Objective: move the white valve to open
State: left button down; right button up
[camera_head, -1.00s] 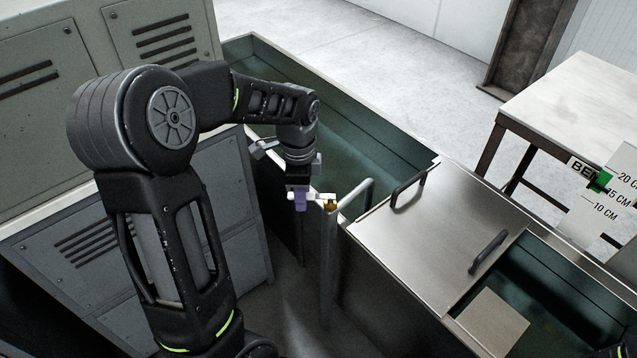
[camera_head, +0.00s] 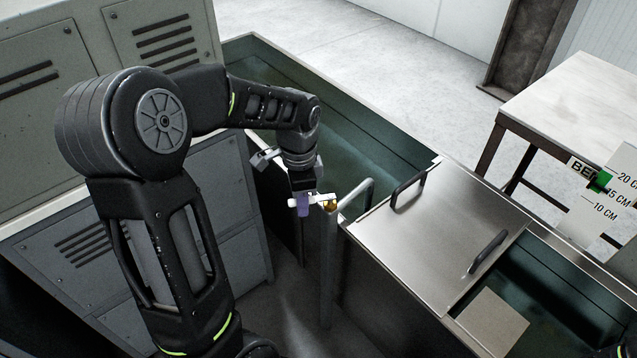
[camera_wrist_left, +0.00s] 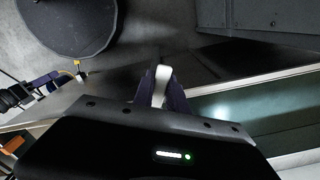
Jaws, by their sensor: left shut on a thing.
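The white valve (camera_head: 320,198) is a small white handle on a brass fitting (camera_head: 330,206) at the top of a grey upright pipe (camera_head: 328,265), beside the tank. My left gripper (camera_head: 303,204), with purple fingers, is shut on the handle from above. In the left wrist view the white handle (camera_wrist_left: 161,84) shows between the purple fingers (camera_wrist_left: 160,95). The part of the handle between the fingers is hidden.
A long green water tank (camera_head: 395,150) lies behind the valve. A metal lid (camera_head: 425,240) with black handles covers part of it to the right. Grey cabinets (camera_head: 215,225) stand at the left. A white table (camera_head: 580,100) stands at the back right.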

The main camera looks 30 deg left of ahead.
pick_arm(q)
jog(key=shift+s+d+n, duration=0.25)
jog(key=shift+d+n, duration=0.1)
jog(key=shift+n, duration=0.25)
jog(key=shift+s+d+n, duration=0.3)
jog(key=shift+d+n, duration=0.15)
jog(key=shift+n, duration=0.55)
jog(key=shift+s+d+n, duration=0.1)
jog(key=shift+d+n, duration=0.2)
jog(key=shift+n, duration=0.2)
jog(key=c, duration=1.8)
grip_release()
jog(key=shift+d, duration=0.1)
jog(key=o, duration=0.5)
jog(key=shift+o, duration=0.2)
jog(key=shift+r, duration=0.1)
